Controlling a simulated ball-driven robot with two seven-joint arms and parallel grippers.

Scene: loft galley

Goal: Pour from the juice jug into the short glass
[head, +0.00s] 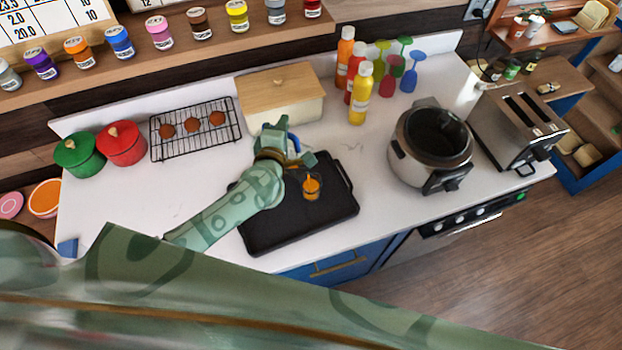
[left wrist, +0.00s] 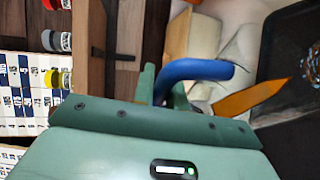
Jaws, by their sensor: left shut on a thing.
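My left gripper (head: 283,150) is above the back part of the black tray (head: 270,228), shut on the juice jug. The jug is mostly hidden in the head view; a bit of its blue handle (head: 296,145) shows. In the left wrist view the blue handle (left wrist: 195,70) sits between the fingers (left wrist: 165,88), with a wedge of orange juice (left wrist: 250,98) beyond it. The jug looks clear and tilted. The short glass (head: 311,189) stands on the tray just below and right of the gripper, with orange juice in it. A thin orange streak shows just above the glass.
A bread box (head: 280,95) stands behind the gripper. A wire rack (head: 195,130) and red and green pots (head: 121,143) are to the left. Bottles (head: 360,95), a cooker (head: 430,148) and a toaster (head: 518,120) are to the right. Bare counter lies left of the tray.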

